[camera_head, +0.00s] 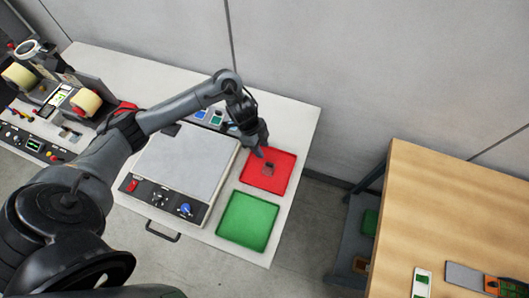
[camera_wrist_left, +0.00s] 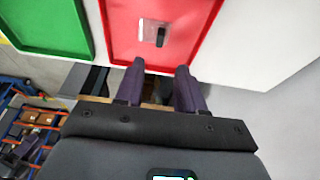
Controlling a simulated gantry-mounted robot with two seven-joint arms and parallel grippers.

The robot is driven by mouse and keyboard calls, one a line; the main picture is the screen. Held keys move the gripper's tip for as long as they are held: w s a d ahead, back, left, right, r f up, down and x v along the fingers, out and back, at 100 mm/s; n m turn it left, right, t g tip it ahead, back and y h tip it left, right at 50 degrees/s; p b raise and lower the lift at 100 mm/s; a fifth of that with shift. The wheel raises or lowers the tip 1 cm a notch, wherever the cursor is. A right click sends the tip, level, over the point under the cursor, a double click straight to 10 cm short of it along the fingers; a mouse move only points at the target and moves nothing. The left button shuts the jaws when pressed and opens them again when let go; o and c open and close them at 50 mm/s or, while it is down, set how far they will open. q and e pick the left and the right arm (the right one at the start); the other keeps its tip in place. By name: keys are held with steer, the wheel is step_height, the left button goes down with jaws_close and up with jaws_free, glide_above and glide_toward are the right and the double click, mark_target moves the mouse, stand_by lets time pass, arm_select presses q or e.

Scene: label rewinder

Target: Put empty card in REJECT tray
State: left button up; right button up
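The red tray (camera_head: 284,177) lies at the right end of the white table. A small card with a pale part and a dark part (camera_head: 268,169) lies in the red tray. In the left wrist view the card (camera_wrist_left: 153,33) lies flat on the red tray (camera_wrist_left: 195,20), beyond my fingertips and touching neither. My left gripper (camera_head: 261,152) is above the far left part of the red tray. Its two fingers (camera_wrist_left: 160,68) are apart with nothing between them. The card's print cannot be made out. My right gripper is not in view.
A green tray (camera_head: 248,221) lies beside the red one, nearer the front. A flat-topped machine (camera_head: 185,160) with knobs stands left of the trays. A label rewinder (camera_head: 60,95) is at the far left. A wooden table (camera_head: 445,200) stands right, across a floor gap.

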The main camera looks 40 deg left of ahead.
arm_select(q)
steer(key=s+d+n+t, duration=0.1)
steer(key=d+t, duration=0.4)
steer(key=d, duration=1.1)
steer(key=s+a+r+n+g+y, duration=0.1)
steer(key=s+a+r+n, duration=0.1)
steer(key=s+n, duration=0.3)
steer(key=s+a+r+n+g+y, duration=0.1)
steer(key=s+a+n, duration=0.3)
steer(key=s, duration=0.7)
steer(key=shift+s+a+r+n+g+y, duration=0.2)
steer(key=shift+s+r+n+g+y, duration=0.2)
steer(key=shift+r+n+y, duration=0.15)
steer(key=shift+w, duration=0.1)
